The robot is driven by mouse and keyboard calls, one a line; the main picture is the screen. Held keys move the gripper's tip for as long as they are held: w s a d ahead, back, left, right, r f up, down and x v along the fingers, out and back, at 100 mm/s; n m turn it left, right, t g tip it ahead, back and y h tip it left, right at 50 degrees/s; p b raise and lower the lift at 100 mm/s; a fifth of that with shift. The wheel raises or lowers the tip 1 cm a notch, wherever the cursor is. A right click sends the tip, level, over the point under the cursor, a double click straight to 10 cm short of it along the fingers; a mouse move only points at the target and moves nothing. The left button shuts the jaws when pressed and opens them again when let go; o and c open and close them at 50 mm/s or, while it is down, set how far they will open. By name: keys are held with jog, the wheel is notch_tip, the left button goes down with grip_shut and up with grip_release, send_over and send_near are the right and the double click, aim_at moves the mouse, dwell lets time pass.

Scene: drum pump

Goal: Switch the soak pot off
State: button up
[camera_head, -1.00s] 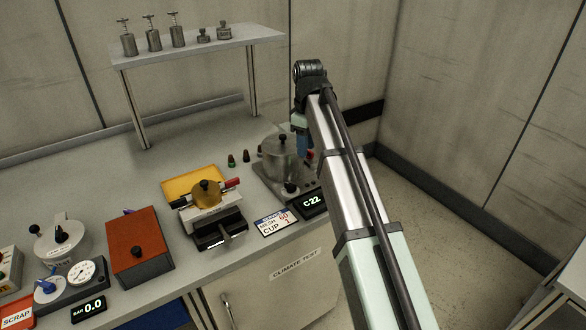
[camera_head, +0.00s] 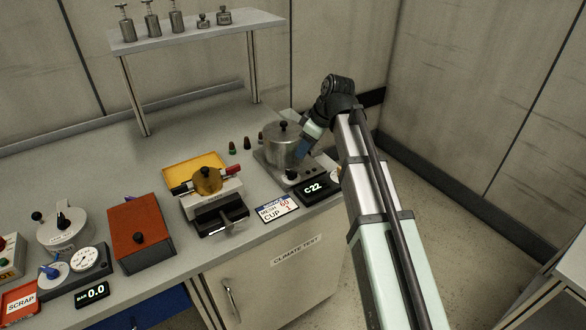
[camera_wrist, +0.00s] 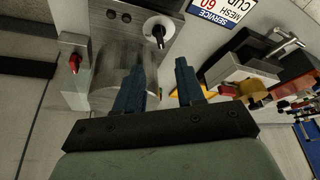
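The soak pot (camera_head: 283,146) is a metal pot with a lid and black lid knob, standing on a grey base at the bench's right end. In the wrist view its shiny side (camera_wrist: 112,72) shows partly behind a finger. A black control knob (camera_head: 291,175) sits on the base front; in the wrist view this knob (camera_wrist: 158,33) stands on a round white dial. A red switch (camera_wrist: 74,62) is on a small box beside the base. My gripper (camera_wrist: 160,75) is open and empty, its blue fingers apart. In the head view my gripper (camera_head: 303,150) is at the pot's right side.
A C22 display (camera_head: 313,188) and a service card (camera_head: 277,208) lie at the bench's front edge. Small coloured-top pieces (camera_head: 247,143) stand behind. The shelf (camera_head: 200,33) is at the back.

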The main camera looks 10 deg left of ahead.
aim_at(291, 171)
jog(key=x, duration=1)
jog(key=shift+a+f, duration=0.15)
jog(key=shift+f, duration=0.2)
grip_shut()
